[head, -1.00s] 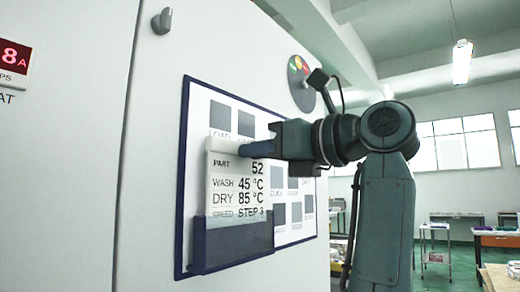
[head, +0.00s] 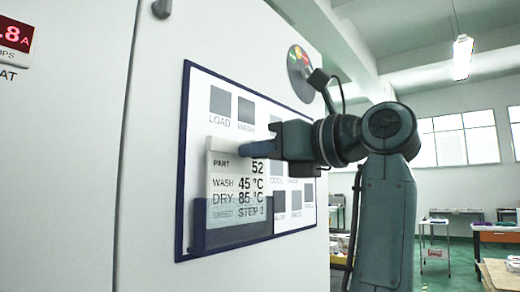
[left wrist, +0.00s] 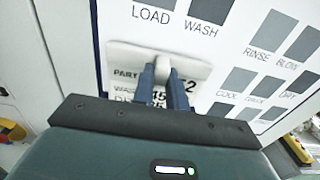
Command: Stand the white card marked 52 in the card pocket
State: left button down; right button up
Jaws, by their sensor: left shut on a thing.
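The white card marked 52 (head: 228,172) stands upright against the framed board, with lines for wash, dry and speed. My left gripper (head: 243,149) is shut on the raised grip at the card's top. In the left wrist view, both fingers (left wrist: 163,80) close on this pale grip, and the card (left wrist: 124,84) shows behind them. The pocket is hidden there. My right gripper is not in view.
The blue-edged board (head: 184,130) with grey squares is on a pale cabinet front (head: 155,120). A knob (head: 161,9) and a round coloured dial (head: 299,62) are above. Tables (head: 492,233) stand far off at the right.

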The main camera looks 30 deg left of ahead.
pick_arm(q)
jog(key=shift+f, duration=0.4)
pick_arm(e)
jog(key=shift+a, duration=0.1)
pick_arm(q)
jog(key=shift+f+b, duration=0.4)
jog(key=shift+b, duration=0.15)
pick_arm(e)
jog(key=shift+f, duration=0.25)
pick_arm(q)
jog(key=shift+f+b, duration=0.4)
jog(key=shift+f, duration=0.1)
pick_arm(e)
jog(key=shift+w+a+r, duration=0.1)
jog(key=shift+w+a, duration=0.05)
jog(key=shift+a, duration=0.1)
pick_arm(q)
jog(key=c, duration=1.6)
grip_release()
jog(key=shift+o, duration=1.4)
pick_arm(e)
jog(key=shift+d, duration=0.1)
